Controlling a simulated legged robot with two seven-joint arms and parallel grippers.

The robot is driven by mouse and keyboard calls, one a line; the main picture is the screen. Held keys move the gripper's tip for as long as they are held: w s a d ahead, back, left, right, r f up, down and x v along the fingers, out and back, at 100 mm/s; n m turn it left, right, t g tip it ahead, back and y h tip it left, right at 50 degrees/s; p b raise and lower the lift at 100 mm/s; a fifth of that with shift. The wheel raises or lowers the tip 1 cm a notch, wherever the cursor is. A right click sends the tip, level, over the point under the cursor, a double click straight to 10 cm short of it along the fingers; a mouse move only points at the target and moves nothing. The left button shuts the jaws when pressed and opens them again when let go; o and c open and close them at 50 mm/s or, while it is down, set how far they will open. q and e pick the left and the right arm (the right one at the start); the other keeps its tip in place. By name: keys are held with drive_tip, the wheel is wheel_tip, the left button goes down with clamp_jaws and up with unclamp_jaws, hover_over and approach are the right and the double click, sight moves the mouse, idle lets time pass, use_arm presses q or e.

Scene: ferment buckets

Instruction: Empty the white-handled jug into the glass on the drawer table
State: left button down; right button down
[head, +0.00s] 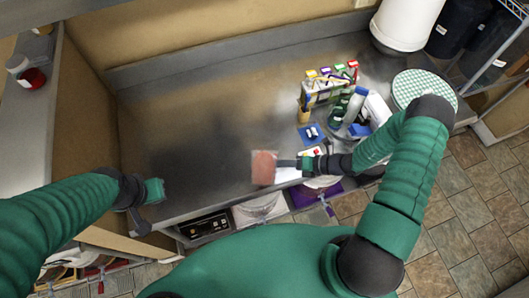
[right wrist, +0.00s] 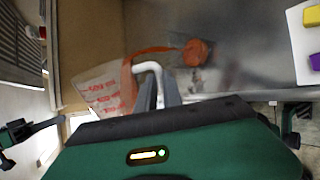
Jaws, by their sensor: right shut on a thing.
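The jug (head: 263,168) is near the front edge of the metal table in the head view, with orange content inside. In the right wrist view the jug (right wrist: 105,90) is clear with red markings and looks tilted, and its white handle (right wrist: 150,68) is between my fingers. My right gripper (head: 285,164) is shut on this handle. An orange band runs from the jug to a round orange patch (right wrist: 195,52); I cannot tell whether this patch is in the glass. I cannot make out the glass in the head view. My left gripper (head: 138,215) is away at the left table edge; its jaw state is unclear.
A blue card (head: 311,134) lies near the bottles. The table's left and middle are clear.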

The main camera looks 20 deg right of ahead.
drive_tip(key=shift+s+a+r+p, duration=0.15)
drive_tip(key=shift+s+p, duration=0.1)
drive_tip(key=shift+p, duration=0.1)
drive_tip(key=shift+r+m+g+p, duration=0.2)
drive_tip(key=shift+m+g+p, duration=0.35)
drive_tip(key=shift+m+g, duration=0.15)
idle(0.7)
drive_tip(key=shift+s+a+r+m+g+y+p, duration=0.1)
drive_tip(key=shift+s+r+m+g+y+p, duration=0.2)
drive_tip(key=shift+m+g+y+p, duration=0.15)
idle(0.8)
drive_tip(key=shift+f+m+g+b, duration=0.25)
drive_tip(key=shift+f+m+b, duration=0.1)
drive_tip(key=shift+f, duration=0.1)
idle(0.4)
